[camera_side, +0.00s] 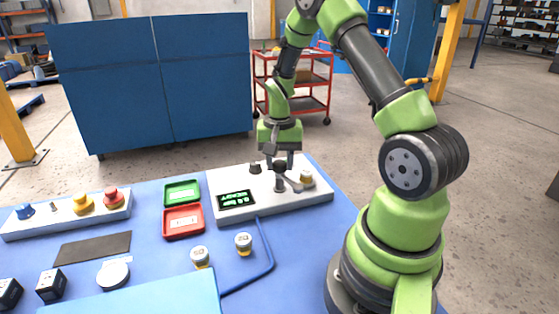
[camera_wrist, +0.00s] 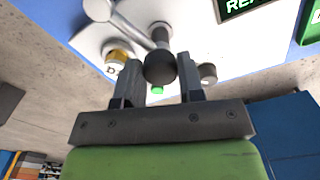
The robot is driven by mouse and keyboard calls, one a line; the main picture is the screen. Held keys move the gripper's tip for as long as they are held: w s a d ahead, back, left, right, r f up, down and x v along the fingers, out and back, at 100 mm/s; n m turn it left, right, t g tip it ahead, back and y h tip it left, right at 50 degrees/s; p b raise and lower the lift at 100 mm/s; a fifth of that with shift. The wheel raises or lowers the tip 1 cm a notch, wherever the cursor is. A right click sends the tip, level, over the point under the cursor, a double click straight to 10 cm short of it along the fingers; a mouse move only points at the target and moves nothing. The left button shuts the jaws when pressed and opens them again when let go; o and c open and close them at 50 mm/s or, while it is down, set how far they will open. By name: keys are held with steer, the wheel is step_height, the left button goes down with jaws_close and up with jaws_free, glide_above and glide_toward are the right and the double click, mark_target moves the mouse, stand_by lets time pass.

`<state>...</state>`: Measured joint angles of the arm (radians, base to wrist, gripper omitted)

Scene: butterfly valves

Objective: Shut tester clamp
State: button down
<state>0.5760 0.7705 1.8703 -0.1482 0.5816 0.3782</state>
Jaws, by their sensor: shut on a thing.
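The tester (camera_side: 240,181) is a white panel at the right end of the blue bench. Its clamp has a grey lever (camera_side: 291,184) with a dark round knob (camera_wrist: 160,68) at its end. My gripper (camera_side: 280,161) points down over the tester. In the wrist view its fingers (camera_wrist: 159,76) stand on both sides of the knob, shut on it. A valve with a yellow band (camera_side: 306,178) sits on the tester to the right of the lever, and it also shows in the wrist view (camera_wrist: 118,57). Whether the clamp presses on anything cannot be told.
The tester's lit green screen (camera_side: 236,199) is at its front left. A dark knob (camera_side: 255,168) stands behind the screen. Green (camera_side: 182,191) and red (camera_side: 184,221) trays lie to the left. Two loose valves (camera_side: 243,243) (camera_side: 200,257) stand in front. A blue tube (camera_side: 266,262) crosses the bench.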

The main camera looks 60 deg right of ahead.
mark_target(280, 163)
steer(key=n, duration=1.1)
steer(key=shift+d+n, duration=0.1)
steer(key=shift+n, duration=1.7)
steer(key=c, duration=0.7)
jaws_free()
steer(key=shift+c, duration=0.2)
steer(key=shift+r, duration=0.1)
step_height(280, 163, up, 10)
